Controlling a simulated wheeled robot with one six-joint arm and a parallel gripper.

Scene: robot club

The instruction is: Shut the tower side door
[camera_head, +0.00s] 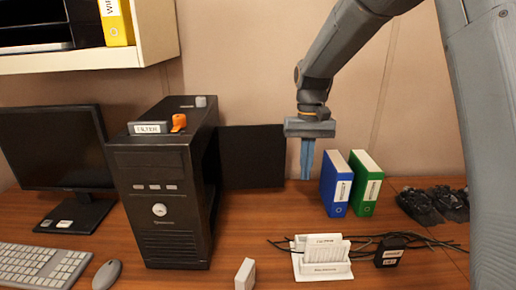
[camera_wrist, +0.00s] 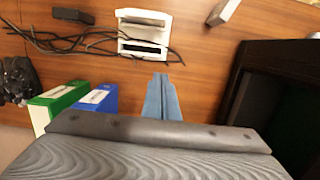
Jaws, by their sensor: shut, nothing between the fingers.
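The black computer tower (camera_head: 172,200) stands upright on the desk at the left of the head view. Its side door (camera_head: 252,156) is a flat black panel, standing open and reaching out to the right from the tower's rear. The tower's dark open side also shows at the right of the wrist view (camera_wrist: 285,105); I cannot make out the door there. My gripper (camera_head: 306,177) points down, right of the door's free edge and apart from it. Its blue-grey fingers are shut and empty, and also show in the wrist view (camera_wrist: 160,77).
A blue binder (camera_head: 336,183) and a green binder (camera_head: 366,183) stand right of my gripper. A white card holder (camera_head: 322,262), black cables and a black adapter (camera_head: 390,250) lie in front. A small white box (camera_head: 245,274) is near the tower. An orange item (camera_head: 178,122) sits on top.

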